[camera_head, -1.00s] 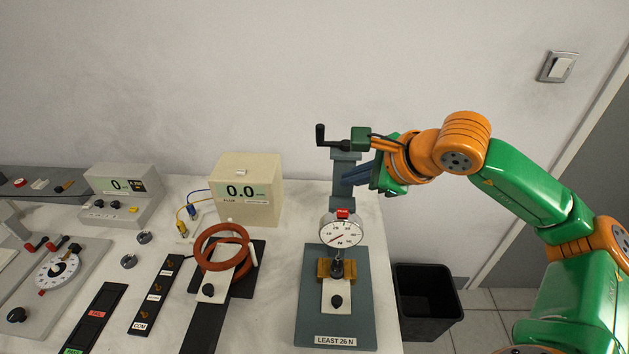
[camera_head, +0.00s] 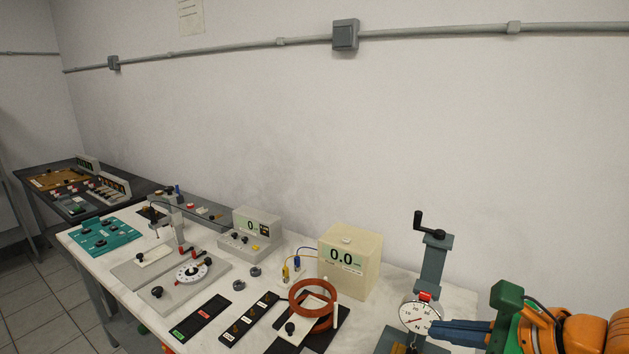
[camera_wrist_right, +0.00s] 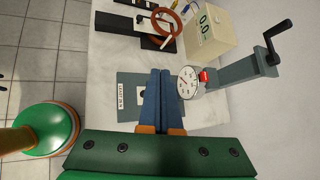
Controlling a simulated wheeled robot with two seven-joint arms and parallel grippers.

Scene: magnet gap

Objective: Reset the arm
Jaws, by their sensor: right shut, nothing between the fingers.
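My right gripper (camera_head: 435,328) comes in from the lower right of the head view. Its blue fingers are together with nothing between them, and they overlap the lower part of the round dial gauge (camera_head: 417,312) in the picture. In the wrist view the closed fingers (camera_wrist_right: 160,76) lie over the grey base plate (camera_wrist_right: 131,90) of the gauge stand, left of the dial (camera_wrist_right: 187,82). I cannot tell whether they touch the stand. The stand's column (camera_head: 433,262) carries a black crank (camera_head: 431,224) on top. My left gripper is not in view.
A beige meter box (camera_head: 351,262) reading 0.0 and red-brown rings (camera_head: 292,298) sit left of the stand on the pale table (camera_head: 250,318). Several instruments and a teal board (camera_head: 104,233) stand farther left. The wall (camera_head: 450,130) is behind. Free air lies above the table.

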